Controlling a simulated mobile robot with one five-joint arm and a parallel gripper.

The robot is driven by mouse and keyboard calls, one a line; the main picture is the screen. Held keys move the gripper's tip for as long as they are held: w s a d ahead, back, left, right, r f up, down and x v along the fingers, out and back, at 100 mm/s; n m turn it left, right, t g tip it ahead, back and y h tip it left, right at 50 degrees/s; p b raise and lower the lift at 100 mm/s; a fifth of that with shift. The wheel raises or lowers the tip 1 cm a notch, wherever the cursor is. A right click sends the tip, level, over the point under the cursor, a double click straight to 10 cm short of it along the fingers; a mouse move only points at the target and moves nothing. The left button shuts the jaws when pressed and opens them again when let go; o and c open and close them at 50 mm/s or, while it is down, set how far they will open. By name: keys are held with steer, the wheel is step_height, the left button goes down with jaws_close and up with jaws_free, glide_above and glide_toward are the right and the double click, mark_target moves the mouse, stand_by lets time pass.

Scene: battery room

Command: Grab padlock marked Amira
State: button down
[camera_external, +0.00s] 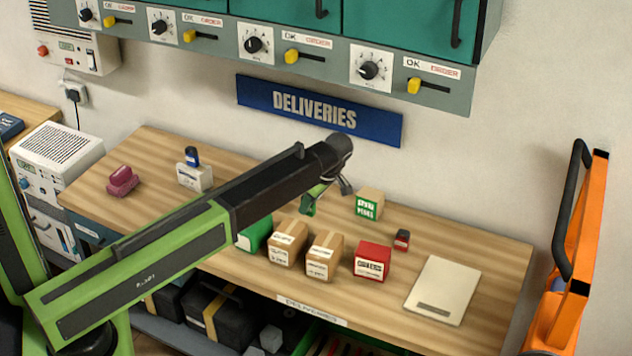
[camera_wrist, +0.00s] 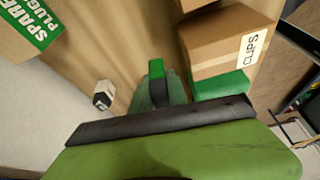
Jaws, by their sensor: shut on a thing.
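My gripper (camera_external: 325,195) hangs over the middle of the wooden bench, in front of the spark plugs box. It is shut on what looks like a small green thing (camera_external: 310,203). In the wrist view a green block with a dark face (camera_wrist: 157,72) shows at the jaw tip. Its shape is partly hidden, and I cannot tell whether it is a padlock. I can read no name Amira on anything in either view.
The spark plugs box (camera_external: 369,204) stands behind and right of my gripper. A pale flat panel (camera_external: 442,290) lies at right.

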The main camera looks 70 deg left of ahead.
steer(key=d+r+p, duration=0.3)
steer(key=d+r, duration=0.1)
steer(key=d, duration=0.2)
steer(key=shift+w+d, duration=0.2)
steer(key=shift+d, duration=0.1)
